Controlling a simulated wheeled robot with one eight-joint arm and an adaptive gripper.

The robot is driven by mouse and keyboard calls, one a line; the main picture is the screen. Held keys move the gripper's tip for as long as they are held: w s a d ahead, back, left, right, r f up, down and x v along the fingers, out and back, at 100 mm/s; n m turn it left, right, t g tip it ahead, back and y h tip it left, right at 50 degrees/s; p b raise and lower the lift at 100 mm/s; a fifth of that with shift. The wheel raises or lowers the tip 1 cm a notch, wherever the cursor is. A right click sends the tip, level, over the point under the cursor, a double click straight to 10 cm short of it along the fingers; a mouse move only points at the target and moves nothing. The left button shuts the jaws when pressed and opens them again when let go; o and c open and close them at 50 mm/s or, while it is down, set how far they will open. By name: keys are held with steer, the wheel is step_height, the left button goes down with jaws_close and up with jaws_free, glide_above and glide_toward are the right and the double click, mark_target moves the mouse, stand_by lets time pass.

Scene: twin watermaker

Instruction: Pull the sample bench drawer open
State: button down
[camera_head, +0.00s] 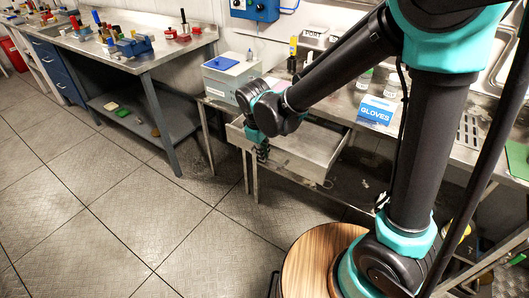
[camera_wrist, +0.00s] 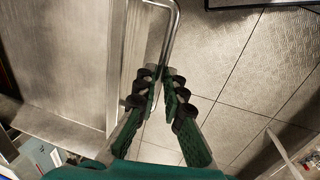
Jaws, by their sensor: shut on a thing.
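The sample bench drawer (camera_head: 308,148) is a metal tray that stands out from under the bench top, with its inside showing. It also shows in the wrist view, where its front panel (camera_wrist: 116,62) runs down the left of centre. Its handle (camera_wrist: 175,32) is a bent metal bar in front of that panel. My gripper (camera_wrist: 166,78) is shut on the handle, with dark fingertips on both sides of the bar. In the head view my gripper (camera_head: 263,152) is at the drawer's front left, and the handle is hidden behind it.
On the bench stand a grey box with a blue lid (camera_head: 232,74) and a blue gloves box (camera_head: 375,112). A lower shelf (camera_head: 350,190) lies under the drawer. A blue workbench (camera_head: 165,55) with tools stands at left. The tiled floor (camera_head: 130,190) before the drawer is clear.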

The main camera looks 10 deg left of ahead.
steer(key=c, duration=1.9)
jaws_free()
steer(key=shift+r, duration=0.1)
steer(key=r, duration=0.4)
steer(key=s+r, duration=0.1)
steer(key=r, duration=0.2)
steer(key=s+r, duration=0.1)
steer(key=r, duration=0.3)
steer(key=shift+a+r, duration=0.3)
steer(key=shift+a, duration=0.1)
